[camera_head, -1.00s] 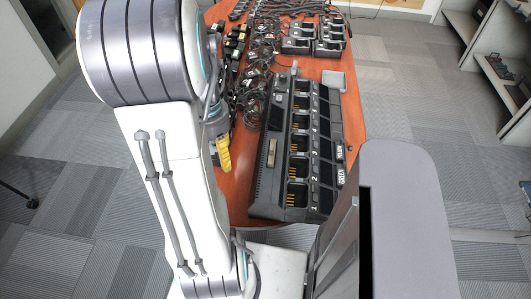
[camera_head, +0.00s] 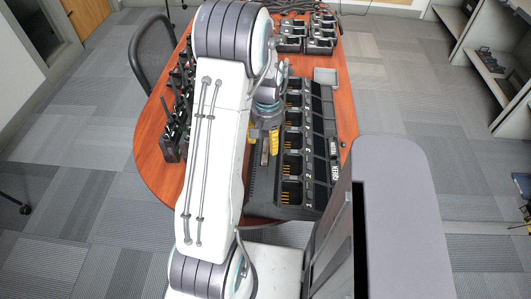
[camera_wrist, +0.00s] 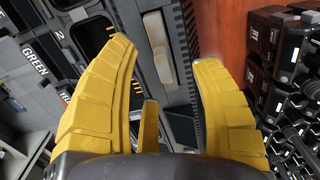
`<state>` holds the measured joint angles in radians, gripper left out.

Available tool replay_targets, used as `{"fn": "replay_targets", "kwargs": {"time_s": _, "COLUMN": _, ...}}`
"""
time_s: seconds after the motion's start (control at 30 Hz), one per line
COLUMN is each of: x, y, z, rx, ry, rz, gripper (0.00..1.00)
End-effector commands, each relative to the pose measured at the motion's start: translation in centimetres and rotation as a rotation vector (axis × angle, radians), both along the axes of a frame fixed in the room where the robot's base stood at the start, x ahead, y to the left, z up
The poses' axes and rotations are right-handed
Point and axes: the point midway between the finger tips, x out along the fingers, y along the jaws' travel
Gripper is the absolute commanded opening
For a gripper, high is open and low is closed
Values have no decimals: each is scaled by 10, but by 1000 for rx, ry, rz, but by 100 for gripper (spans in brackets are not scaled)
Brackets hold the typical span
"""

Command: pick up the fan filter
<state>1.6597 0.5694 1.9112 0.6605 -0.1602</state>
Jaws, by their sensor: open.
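A pale tan, narrow block that looks like the fan filter (camera_wrist: 158,48) lies on the side panel of the black charger rack (camera_head: 283,200). In the wrist view it is at the top middle, just beyond and between the fingertips, apart from them. In the head view it shows as a small tan patch (camera_head: 265,151) below the fingers. My gripper (camera_wrist: 165,50) has yellow fingers spread wide with nothing between them. It also shows in the head view (camera_head: 263,137), partly hidden by my arm, above the rack's left side.
The rack has a row of empty charging slots (camera_head: 292,165) on its right side. Several black radios (camera_head: 172,135) stand at the table's left, also seen close by in the wrist view (camera_wrist: 275,65). More chargers (camera_head: 305,35) sit at the back. Bare red-brown tabletop (camera_head: 150,140) shows at the left edge.

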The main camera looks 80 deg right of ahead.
Motion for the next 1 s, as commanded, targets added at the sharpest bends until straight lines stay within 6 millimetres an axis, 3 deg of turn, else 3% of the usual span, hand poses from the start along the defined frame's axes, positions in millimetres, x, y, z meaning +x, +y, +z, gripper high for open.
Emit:
{"fn": "replay_targets", "kwargs": {"time_s": 0.3, "x": -2, "y": 1, "z": -36, "rx": 4, "ry": -1, "rz": 0, "gripper": 58}}
{"fn": "replay_targets", "kwargs": {"time_s": 0.7, "x": -2, "y": 0, "z": -42, "rx": 0, "ry": 0, "rz": 0, "gripper": 59}}
{"fn": "replay_targets", "kwargs": {"time_s": 1.0, "x": -2, "y": 0, "z": -41, "rx": 0, "ry": 0, "rz": 0, "gripper": 32}}
